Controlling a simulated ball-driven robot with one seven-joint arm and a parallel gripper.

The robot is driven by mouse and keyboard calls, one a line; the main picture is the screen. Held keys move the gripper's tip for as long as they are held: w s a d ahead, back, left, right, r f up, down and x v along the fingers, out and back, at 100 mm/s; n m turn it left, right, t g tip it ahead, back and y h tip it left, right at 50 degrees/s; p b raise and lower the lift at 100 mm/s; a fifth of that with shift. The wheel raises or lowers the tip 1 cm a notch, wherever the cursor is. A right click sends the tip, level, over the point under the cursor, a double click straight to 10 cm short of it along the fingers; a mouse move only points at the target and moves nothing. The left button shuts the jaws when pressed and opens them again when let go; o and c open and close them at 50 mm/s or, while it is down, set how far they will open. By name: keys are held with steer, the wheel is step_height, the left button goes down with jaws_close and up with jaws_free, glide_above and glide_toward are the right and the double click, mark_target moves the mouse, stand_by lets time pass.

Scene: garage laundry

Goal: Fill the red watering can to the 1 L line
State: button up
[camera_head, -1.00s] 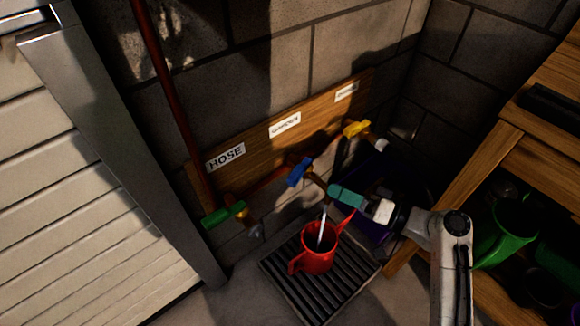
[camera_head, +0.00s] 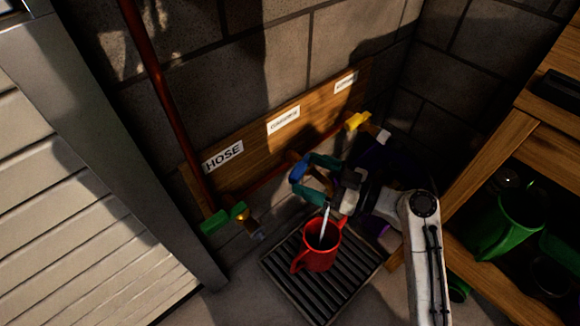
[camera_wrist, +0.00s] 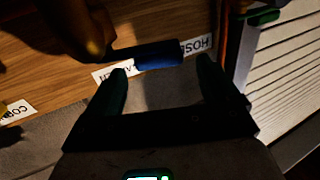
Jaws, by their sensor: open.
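The red watering can (camera_head: 318,257) stands upright on the slatted drain grate, under the middle tap. A pale stream of water (camera_head: 325,221) falls into its open top; the water level and the 1 L line cannot be made out. The middle tap's blue handle (camera_head: 298,171) is at the tip of my gripper (camera_head: 302,178). My gripper is open, its teal fingers spread on either side of the handle. In the wrist view the blue handle (camera_wrist: 158,54) lies crosswise just beyond and between the fingertips (camera_wrist: 162,70); contact cannot be told.
A green-handled tap (camera_head: 222,219) sits left under the HOSE label (camera_head: 223,156), and a yellow-handled tap (camera_head: 357,121) sits right. The drain grate (camera_head: 283,283) is on the floor. A wooden shelf (camera_head: 500,160) with green cans (camera_head: 508,222) stands at right; a white slatted door (camera_head: 90,220) is at left.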

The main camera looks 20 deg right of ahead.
mark_target(303, 172)
steer(key=x, duration=0.5)
steer(key=shift+w+a+b, duration=0.2)
steer(key=shift+w+b, duration=0.1)
steer(key=shift+b, duration=0.05)
steer(key=c, duration=1.4)
steer(key=shift+s+d+f+b, duration=0.1)
steer(key=shift+f+b, duration=0.1)
steer(key=shift+b, duration=0.5)
steer(key=shift+c, duration=0.2)
steer(key=shift+s+d+r+n+g+y+b, duration=0.1)
steer(key=shift+s+r+n+g+y+b, duration=0.15)
steer(key=shift+n+g+y+b, duration=0.35)
steer(key=o, duration=1.4)
steer(key=shift+o, duration=0.2)
steer(key=shift+s, duration=0.1)
